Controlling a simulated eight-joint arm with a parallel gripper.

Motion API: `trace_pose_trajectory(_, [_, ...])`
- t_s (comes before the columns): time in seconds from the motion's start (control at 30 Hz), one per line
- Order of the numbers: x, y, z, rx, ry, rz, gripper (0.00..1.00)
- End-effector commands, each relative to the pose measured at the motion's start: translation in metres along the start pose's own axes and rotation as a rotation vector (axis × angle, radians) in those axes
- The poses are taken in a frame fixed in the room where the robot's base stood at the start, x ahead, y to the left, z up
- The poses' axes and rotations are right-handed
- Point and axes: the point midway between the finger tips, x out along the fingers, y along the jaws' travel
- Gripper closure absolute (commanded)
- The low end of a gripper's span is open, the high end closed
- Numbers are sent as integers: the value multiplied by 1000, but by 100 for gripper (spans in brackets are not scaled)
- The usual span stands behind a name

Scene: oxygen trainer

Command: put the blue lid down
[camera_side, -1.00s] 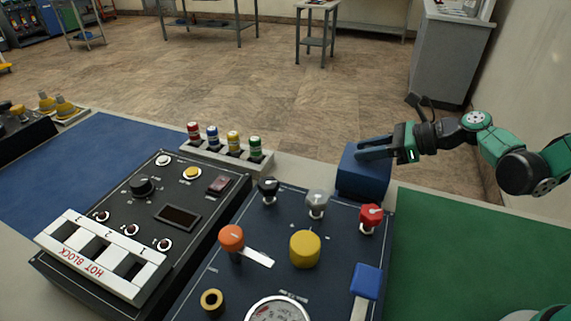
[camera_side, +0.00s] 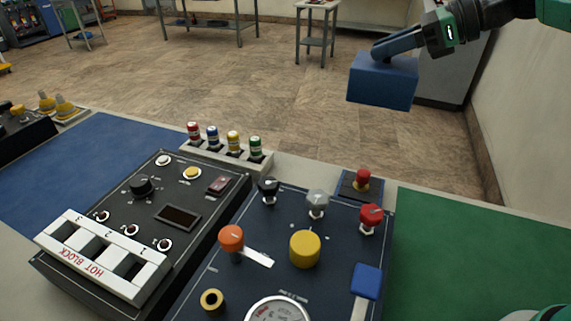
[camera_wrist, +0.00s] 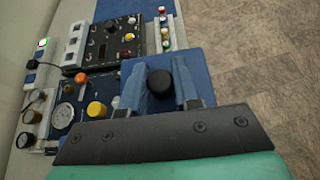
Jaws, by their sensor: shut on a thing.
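The blue lid (camera_side: 383,82) is a box-shaped cover, held in the air at the upper right of the side view, above and behind the control panel. My gripper (camera_side: 384,50) is shut on its top. In the wrist view the lid (camera_wrist: 188,62) fills the middle, with a round black knob (camera_wrist: 160,83) between the fingers of my gripper (camera_wrist: 160,92). Below the lid in the side view, a red button (camera_side: 362,179) stands uncovered on a small dark base (camera_side: 350,190) at the panel's back right corner.
The dark panel (camera_side: 330,240) carries several knobs, a blue-handled lever (camera_side: 366,280) and a gauge (camera_side: 278,311). A green mat (camera_side: 470,250) to its right looks mostly bare. A blue mat (camera_side: 90,170) lies at the left. Several coloured plugs (camera_side: 233,140) stand in a rack behind the panels.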

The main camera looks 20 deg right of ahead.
Motion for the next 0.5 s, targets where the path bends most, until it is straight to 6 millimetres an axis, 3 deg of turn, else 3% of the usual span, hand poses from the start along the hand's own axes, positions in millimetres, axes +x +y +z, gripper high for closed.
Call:
trace_pose_trajectory(0.17, [25, -5, 19, -48, 1, 89, 100])
trace_pose_trajectory(0.3, [57, -7, 31, -101, 1, 184, 100])
trace_pose_trajectory(0.5, [95, -4, 40, -158, 0, 290, 100])
